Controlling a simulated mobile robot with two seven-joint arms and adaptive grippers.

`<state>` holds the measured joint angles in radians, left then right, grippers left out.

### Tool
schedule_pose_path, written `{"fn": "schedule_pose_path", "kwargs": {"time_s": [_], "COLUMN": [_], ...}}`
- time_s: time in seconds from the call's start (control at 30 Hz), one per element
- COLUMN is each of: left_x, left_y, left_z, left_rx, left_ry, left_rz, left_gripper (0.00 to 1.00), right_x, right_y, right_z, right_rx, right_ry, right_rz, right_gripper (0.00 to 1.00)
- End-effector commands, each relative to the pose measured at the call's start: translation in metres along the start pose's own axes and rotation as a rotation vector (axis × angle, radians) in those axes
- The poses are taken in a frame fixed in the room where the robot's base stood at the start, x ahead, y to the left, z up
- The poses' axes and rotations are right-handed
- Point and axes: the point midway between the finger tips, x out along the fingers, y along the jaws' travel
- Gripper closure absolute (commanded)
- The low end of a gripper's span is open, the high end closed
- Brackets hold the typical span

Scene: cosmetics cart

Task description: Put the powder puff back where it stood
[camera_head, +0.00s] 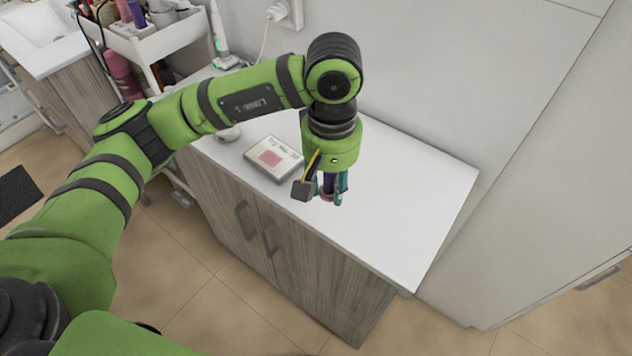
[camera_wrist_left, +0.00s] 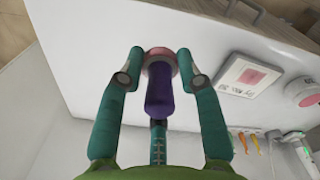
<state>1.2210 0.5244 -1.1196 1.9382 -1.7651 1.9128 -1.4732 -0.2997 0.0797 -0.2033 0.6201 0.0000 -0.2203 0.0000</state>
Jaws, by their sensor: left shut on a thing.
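The powder puff has a purple handle and a round pink pad (camera_wrist_left: 158,90). In the left wrist view it is between the teal fingers of my left gripper (camera_wrist_left: 158,72), which is shut on its handle, with the pad at the fingertips. In the head view my left gripper (camera_head: 331,188) points down over the white counter top (camera_head: 400,215). The puff (camera_head: 326,197) is mostly hidden there by the fingers. I cannot tell whether its pad touches the counter. My right gripper is not in view.
A white "Try Me" box with a pink square (camera_head: 272,158) lies left of the gripper. A round white item with a pink centre (camera_wrist_left: 308,93) is beyond it. A white cart (camera_head: 160,42) with bottles stands at the upper left. The counter's right part is clear; a wall runs behind.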

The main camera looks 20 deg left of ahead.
Motion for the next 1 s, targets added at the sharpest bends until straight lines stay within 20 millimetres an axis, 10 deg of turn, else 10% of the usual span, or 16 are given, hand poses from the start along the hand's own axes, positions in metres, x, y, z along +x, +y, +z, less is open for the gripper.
{"fn": "schedule_pose_path", "kwargs": {"time_s": [0.4, 1.0], "left_x": [0.045, 0.09], "left_y": [-0.022, -0.024], "left_z": [-0.076, -0.081], "left_rx": [-0.003, -0.001], "left_ry": [-0.001, 0.001], "left_rz": [-0.001, 0.001], "left_gripper": [0.91, 0.91], "right_x": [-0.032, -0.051], "right_y": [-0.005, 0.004], "right_z": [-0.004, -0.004], "right_rx": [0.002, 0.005], "right_ry": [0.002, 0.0], "right_rz": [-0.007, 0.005], "right_gripper": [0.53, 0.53]}}
